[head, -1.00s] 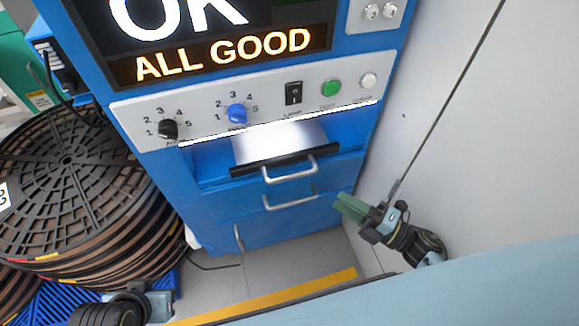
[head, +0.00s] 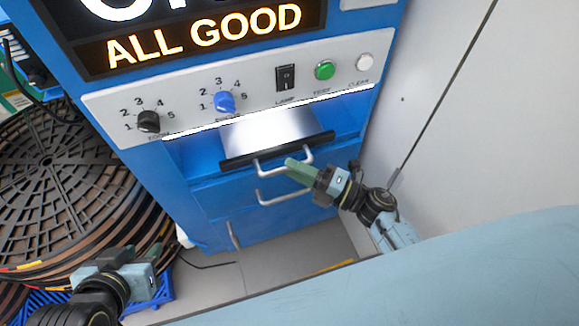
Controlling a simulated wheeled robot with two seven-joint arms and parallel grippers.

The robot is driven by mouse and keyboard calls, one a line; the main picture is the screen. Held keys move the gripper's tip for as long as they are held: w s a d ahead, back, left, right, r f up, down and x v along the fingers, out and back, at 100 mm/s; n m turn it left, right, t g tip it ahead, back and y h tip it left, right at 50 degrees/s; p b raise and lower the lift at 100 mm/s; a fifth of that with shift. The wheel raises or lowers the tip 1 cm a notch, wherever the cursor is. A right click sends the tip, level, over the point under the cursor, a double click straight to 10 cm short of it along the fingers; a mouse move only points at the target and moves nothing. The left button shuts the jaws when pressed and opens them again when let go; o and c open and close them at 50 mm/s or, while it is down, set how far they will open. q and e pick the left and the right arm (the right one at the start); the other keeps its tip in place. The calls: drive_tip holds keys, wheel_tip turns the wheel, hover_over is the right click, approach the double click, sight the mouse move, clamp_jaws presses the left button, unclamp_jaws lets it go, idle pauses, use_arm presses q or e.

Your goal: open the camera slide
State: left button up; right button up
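The camera slide (head: 268,133) is a bright white plate with a black front edge, in the lit recess of the blue cabinet, with a silver handle (head: 267,172) on its front. My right gripper (head: 299,170) has its green fingertips at the right part of this handle and overlaps it in the picture. Whether the fingers are closed around the bar or only beside it, I cannot tell. My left gripper (head: 153,258) is at the lower left, in front of the reels and away from the slide; its finger gap is not clear.
A second silver handle (head: 285,197) is on the drawer just below. The control panel (head: 188,112) with knobs and buttons is above the recess. Stacked reels (head: 55,170) stand at the left. A pale wall (head: 430,75) bounds the right side.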

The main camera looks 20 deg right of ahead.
drive_tip(key=shift+x, duration=0.9)
drive_tip(key=shift+c, duration=0.2)
clamp_jaws()
